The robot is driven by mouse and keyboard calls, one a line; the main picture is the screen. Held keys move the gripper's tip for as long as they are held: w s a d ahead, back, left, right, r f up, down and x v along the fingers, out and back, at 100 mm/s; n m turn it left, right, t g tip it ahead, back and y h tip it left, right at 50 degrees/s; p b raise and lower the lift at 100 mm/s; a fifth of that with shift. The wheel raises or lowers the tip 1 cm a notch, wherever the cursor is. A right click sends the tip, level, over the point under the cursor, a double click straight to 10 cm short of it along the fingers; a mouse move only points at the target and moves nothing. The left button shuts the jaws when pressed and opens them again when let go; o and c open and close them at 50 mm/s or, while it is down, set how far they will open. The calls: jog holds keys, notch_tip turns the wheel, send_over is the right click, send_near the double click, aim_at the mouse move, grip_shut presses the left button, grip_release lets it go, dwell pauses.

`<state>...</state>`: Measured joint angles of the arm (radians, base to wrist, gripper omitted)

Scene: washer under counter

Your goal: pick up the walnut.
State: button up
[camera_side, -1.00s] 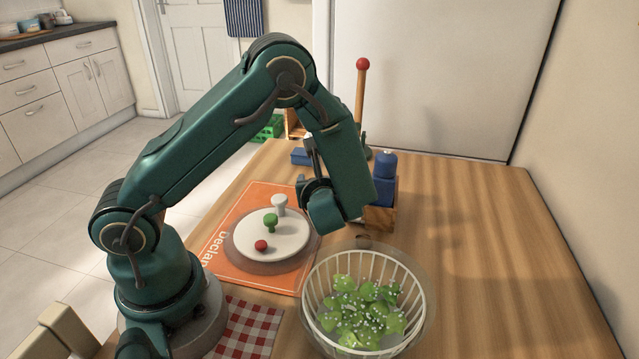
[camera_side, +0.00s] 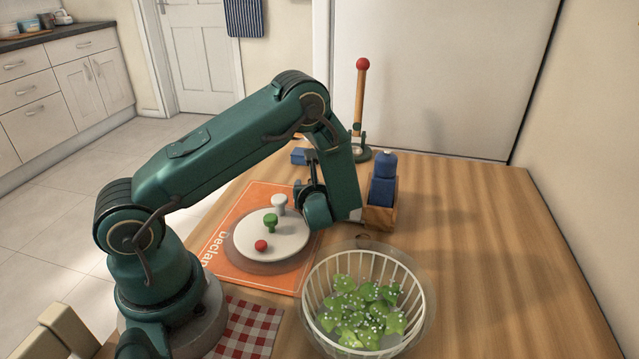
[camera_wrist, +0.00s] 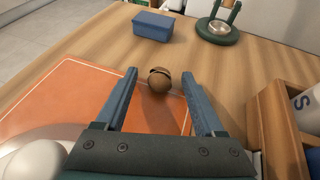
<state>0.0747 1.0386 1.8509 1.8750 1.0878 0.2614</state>
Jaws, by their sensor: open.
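The walnut (camera_wrist: 159,82) is a small round brown thing with a dark seam. In the wrist view it rests at the far edge of the orange mat (camera_wrist: 60,88), by bare wood. My gripper (camera_wrist: 159,73) is open, and its two blue-grey fingers show on either side of the walnut with gaps at both sides. I cannot tell how far the fingertips are above the table. In the side view I cannot make out the walnut; my arm seems to hide it. My fingertips are hidden there too.
A white plate (camera_side: 285,243) with small pegs sits left of my gripper. A wooden holder with blue items (camera_side: 383,190) stands close on its right. A bowl of greens (camera_side: 362,310) is in front. A blue box (camera_wrist: 153,25) and a green stand (camera_wrist: 217,32) are behind.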

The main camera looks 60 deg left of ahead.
grip_shut()
jog(key=shift+r, duration=0.1)
dwell(0.3)
